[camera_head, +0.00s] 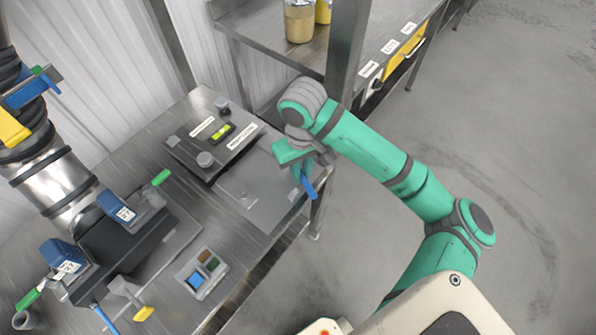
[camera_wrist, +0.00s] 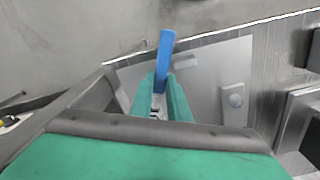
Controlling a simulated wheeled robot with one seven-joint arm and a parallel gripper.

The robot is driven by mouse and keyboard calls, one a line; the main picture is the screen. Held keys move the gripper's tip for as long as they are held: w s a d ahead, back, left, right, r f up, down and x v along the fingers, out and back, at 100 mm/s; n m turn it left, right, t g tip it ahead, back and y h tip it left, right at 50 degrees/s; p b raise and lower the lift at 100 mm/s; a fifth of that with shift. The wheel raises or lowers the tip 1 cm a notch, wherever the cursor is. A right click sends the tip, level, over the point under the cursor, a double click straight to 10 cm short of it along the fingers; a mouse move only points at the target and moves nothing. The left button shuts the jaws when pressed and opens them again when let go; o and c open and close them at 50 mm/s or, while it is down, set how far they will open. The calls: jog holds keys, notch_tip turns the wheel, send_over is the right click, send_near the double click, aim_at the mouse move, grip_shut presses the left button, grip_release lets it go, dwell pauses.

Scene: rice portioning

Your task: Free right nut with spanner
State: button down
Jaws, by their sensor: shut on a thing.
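My gripper (camera_head: 304,170) is over the right edge of the metal bench. It is shut on a blue-handled tool (camera_head: 309,188), which looks like the spanner. In the wrist view the blue handle (camera_wrist: 165,57) sticks up from between my green fingers (camera_wrist: 160,103); the tool's other end is hidden. A dark pipe fixture (camera_head: 130,245) stands on the bench at left, well apart from my gripper, with blue blocks (camera_head: 116,206) and green handles (camera_head: 161,177). I cannot make out the right nut itself.
A grey plate (camera_head: 250,197) lies beside my gripper. Behind it is a dark panel (camera_head: 190,150) with knobs and a yellow-green level. A small tray with coloured squares (camera_head: 214,262) and a yellow-ended tool (camera_head: 143,313) lie near the fixture. A post (camera_head: 345,50) stands behind my arm.

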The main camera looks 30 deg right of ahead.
jog(key=shift+d, duration=0.2)
jog(key=shift+w+a+m, duration=0.2)
jog(key=shift+a+m, duration=0.65)
jog(key=shift+m, duration=0.05)
jog(key=shift+w+a+m, duration=0.15)
jog(key=shift+a+m, duration=0.65)
jog(key=shift+m, duration=0.1)
jog(key=shift+r, duration=1.2)
dwell(0.6)
jog(key=shift+r, duration=1.9)
